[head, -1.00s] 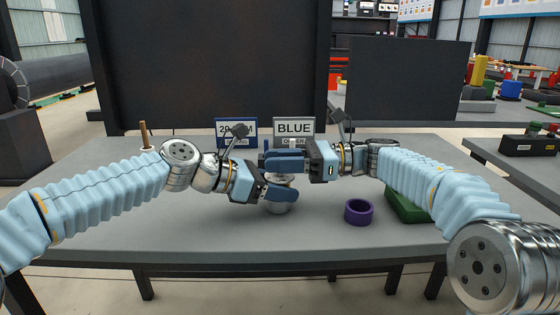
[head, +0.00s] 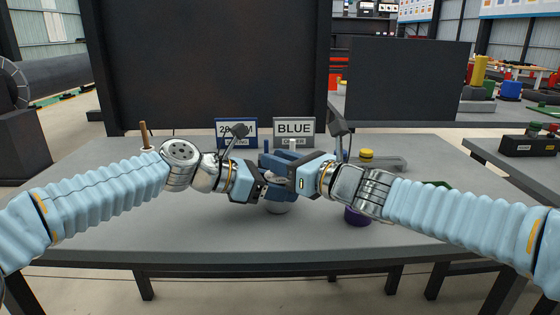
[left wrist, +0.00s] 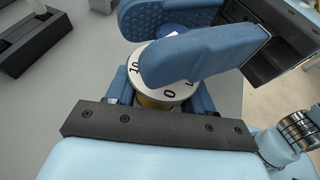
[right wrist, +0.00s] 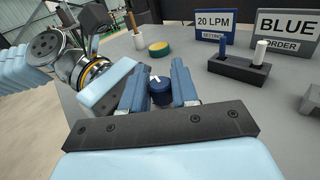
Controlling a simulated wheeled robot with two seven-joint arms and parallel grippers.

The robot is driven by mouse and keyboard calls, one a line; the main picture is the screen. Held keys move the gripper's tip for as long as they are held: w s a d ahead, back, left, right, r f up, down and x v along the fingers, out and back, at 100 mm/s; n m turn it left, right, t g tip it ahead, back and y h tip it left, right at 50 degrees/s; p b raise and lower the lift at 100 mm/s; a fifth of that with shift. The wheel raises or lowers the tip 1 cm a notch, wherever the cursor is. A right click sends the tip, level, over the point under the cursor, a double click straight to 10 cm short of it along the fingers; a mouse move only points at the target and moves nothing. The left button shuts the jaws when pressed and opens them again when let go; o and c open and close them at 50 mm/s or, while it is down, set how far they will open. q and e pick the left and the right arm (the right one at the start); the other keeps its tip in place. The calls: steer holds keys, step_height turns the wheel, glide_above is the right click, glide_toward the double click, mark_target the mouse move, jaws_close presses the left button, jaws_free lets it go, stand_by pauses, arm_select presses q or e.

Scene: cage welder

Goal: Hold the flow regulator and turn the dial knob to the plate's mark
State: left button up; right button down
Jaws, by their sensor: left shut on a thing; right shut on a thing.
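The flow regulator (head: 278,208) stands on the table, mostly hidden by both grippers. The left wrist view shows its white numbered dial face (left wrist: 167,92), with a 10 and a 0 readable, above a brass-coloured body. My left gripper (head: 268,192) is shut on the regulator's body from the left. The blue dial knob (right wrist: 160,91) has a white pointer line on top. My right gripper (right wrist: 158,85) is shut on the knob, one finger on each side. The setting plate (right wrist: 213,24) reads 20 LPM. Where the pointer meets the scale is hidden.
The BLUE order plate (head: 294,129) stands beside the setting plate, behind a dark rack (right wrist: 240,70) with blue and white pegs. A purple ring (head: 356,217), partly behind my right wrist, and a yellow-topped piece (head: 366,154) are on the right. The table's front is clear.

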steer(key=shift+r+m+t+h, duration=0.1)
steer(key=shift+m+t+h, duration=0.5)
steer(key=shift+h, duration=0.1)
steer(key=c, duration=1)
jaws_free()
steer(key=shift+o, duration=0.2)
steer(key=v, duration=1.2)
